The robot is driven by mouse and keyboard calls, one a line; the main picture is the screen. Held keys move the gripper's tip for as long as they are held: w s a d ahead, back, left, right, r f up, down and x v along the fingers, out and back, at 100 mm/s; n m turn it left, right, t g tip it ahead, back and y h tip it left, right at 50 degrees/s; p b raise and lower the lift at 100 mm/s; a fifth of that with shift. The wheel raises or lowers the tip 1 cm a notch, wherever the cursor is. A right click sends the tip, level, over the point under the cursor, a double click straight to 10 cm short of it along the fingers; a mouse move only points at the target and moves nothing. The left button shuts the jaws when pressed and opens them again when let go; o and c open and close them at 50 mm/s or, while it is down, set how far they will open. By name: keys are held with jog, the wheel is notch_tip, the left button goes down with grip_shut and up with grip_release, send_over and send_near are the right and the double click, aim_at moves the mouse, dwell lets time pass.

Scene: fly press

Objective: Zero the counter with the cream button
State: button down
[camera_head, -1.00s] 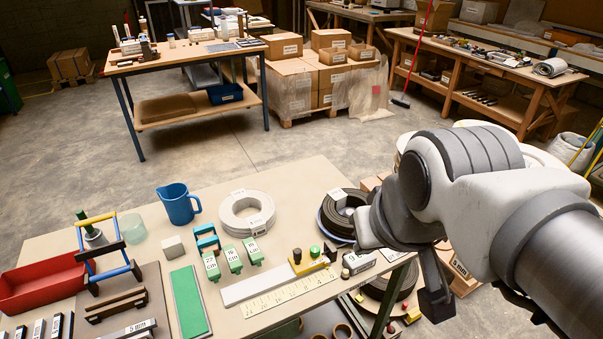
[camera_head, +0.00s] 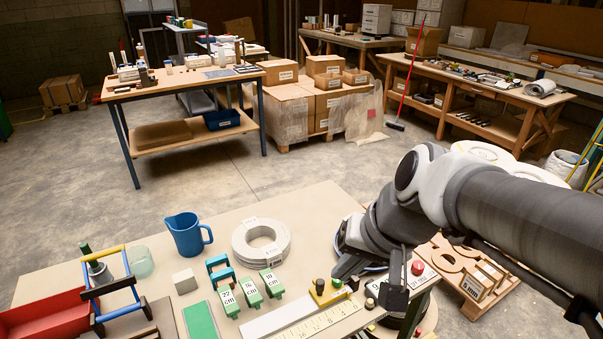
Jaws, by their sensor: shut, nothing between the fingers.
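My gripper (camera_head: 394,297) hangs at the right end of the near bench, fingers pointing down and closed, with nothing visible in it. Just left of it, a small piece with a dark and cream knob (camera_head: 371,290) stands at the bench edge, partly covered by the gripper. I cannot tell whether the fingers touch it. This may be the counter with the cream button; its digits cannot be read. A red button (camera_head: 417,268) shows right of my gripper, on a pale panel.
A ruled stop bar (camera_head: 318,318) with a yellow block (camera_head: 328,292) lies left of my gripper. Green gauge blocks (camera_head: 250,290), a white coil (camera_head: 261,242) and a blue jug (camera_head: 187,235) stand further left. A wooden rack (camera_head: 470,276) is at right.

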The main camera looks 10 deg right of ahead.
jog(key=w+d+f+m+y+b, duration=0.2)
jog(key=w+f+m, duration=0.3)
jog(key=f, duration=0.1)
jog(key=m+t+b, duration=0.2)
jog(key=m+t, duration=0.2)
jog(key=m, duration=0.8)
send_over(370, 303)
jog(key=d, duration=0.1)
notch_tip(370, 303, down, 14)
jog(key=shift+s+d+r, duration=0.15)
notch_tip(370, 303, down, 7)
jog(key=b, duration=0.5)
jog(key=shift+b, duration=0.4)
jog(key=shift+f+b, duration=0.9)
jog(key=shift+f+b, duration=0.45)
jog(key=shift+b, duration=0.15)
